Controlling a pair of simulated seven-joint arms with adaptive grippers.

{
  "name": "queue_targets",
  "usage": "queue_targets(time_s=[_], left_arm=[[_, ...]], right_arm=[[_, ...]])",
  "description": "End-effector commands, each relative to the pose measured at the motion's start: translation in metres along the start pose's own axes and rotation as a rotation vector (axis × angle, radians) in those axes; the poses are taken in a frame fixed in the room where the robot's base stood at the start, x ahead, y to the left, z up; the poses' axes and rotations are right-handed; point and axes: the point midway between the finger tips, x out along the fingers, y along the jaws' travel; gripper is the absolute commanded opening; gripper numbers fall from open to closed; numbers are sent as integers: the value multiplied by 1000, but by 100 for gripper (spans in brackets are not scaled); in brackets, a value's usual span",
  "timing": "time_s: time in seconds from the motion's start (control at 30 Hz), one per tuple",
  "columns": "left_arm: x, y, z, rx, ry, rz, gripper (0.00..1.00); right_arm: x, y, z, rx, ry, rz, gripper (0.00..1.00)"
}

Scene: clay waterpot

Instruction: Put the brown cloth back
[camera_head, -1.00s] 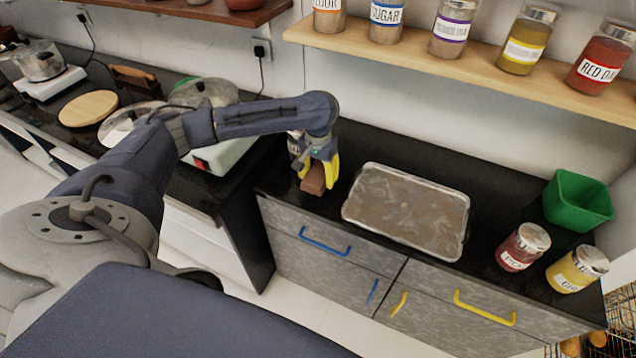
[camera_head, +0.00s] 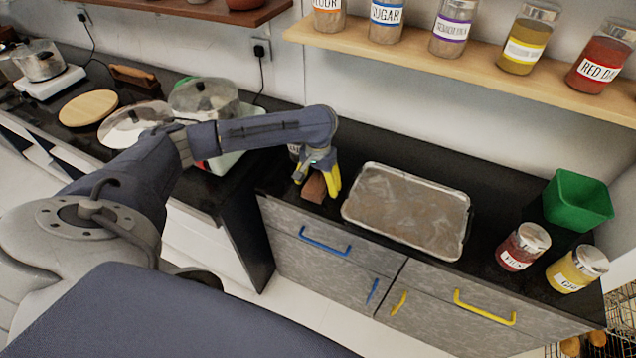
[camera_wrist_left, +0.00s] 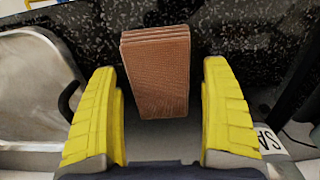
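The brown cloth (camera_head: 315,187), a folded block, rests on the black counter (camera_head: 345,145) near its front edge, left of the metal tray (camera_head: 350,212). My left gripper (camera_head: 318,182) reaches down over the cloth with its yellow fingers spread. In the left wrist view, the cloth (camera_wrist_left: 157,70) stands between and beyond the two fingers (camera_wrist_left: 160,115), with a gap on each side. My left gripper is open. My right gripper is not in view.
A jar (camera_head: 293,149) is partly hidden behind the left gripper. To the right stand two labelled jars (camera_head: 522,247) (camera_head: 577,269) and a green bin (camera_head: 579,201). A shelf (camera_head: 470,68) with several jars hangs above.

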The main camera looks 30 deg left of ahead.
Motion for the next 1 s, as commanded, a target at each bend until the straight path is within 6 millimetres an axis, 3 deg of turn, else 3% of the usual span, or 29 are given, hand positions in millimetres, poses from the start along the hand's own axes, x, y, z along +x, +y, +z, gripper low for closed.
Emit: queue_targets(time_s=[0.37,1.0], left_arm=[[-9,0,-1,1,2,0,82],[-103,0,0,2,2,0,82]], right_arm=[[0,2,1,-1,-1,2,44],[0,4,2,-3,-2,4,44]])
